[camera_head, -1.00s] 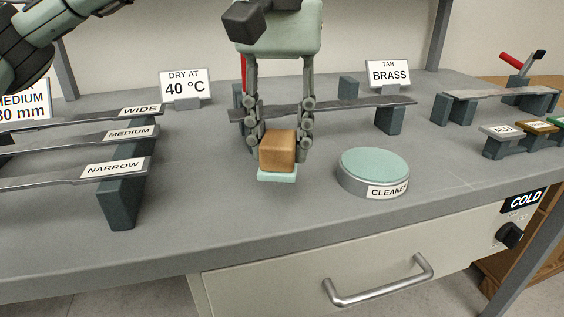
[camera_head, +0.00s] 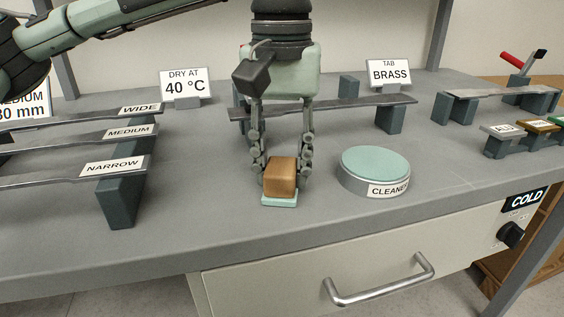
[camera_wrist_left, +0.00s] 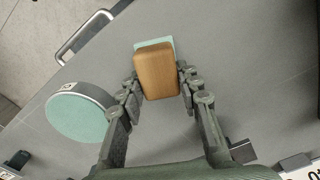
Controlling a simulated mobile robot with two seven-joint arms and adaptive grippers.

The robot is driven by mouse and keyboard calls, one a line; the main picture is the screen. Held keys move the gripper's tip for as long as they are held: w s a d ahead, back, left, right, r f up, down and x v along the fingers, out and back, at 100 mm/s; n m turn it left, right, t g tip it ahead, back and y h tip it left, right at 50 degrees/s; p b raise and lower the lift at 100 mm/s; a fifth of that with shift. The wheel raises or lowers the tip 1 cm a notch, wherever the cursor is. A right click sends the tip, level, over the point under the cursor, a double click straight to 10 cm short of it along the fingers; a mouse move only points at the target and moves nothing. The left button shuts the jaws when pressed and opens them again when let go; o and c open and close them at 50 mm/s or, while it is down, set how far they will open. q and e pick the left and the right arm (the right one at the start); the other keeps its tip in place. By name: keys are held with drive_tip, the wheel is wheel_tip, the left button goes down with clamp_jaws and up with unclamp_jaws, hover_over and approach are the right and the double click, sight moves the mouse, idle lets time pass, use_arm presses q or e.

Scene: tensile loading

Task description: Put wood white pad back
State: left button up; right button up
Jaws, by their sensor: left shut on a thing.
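The wood pad is a brown wooden block (camera_head: 281,176) with a thin pale green layer (camera_head: 279,200) under it. My left gripper (camera_head: 281,170) points down and is shut on the wooden block, one finger at each side. In the head view the pad is low, at or very near the grey bench top, just left of the cleaner; I cannot tell whether it touches. The left wrist view shows the block (camera_wrist_left: 157,74) between the fingertips, with a green edge (camera_wrist_left: 153,43) beyond it. My right gripper is not in view.
The round cleaner dish (camera_head: 374,170) with a green top stands close to the right of the pad. A rack of labelled bars (camera_head: 118,190) is at the left. A bar on posts (camera_head: 395,115) stands behind. The bench front is clear.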

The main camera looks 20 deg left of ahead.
sight(282, 162)
use_arm(q)
drive_tip(key=o, duration=1.1)
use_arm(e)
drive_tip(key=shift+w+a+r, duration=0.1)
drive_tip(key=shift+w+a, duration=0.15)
use_arm(q)
drive_tip(key=shift+r, duration=0.1)
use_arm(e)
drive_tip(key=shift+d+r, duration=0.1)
use_arm(q)
wheel_tip(282, 162, up, 2)
wheel_tip(282, 162, up, 10)
drive_tip(key=p, duration=0.1)
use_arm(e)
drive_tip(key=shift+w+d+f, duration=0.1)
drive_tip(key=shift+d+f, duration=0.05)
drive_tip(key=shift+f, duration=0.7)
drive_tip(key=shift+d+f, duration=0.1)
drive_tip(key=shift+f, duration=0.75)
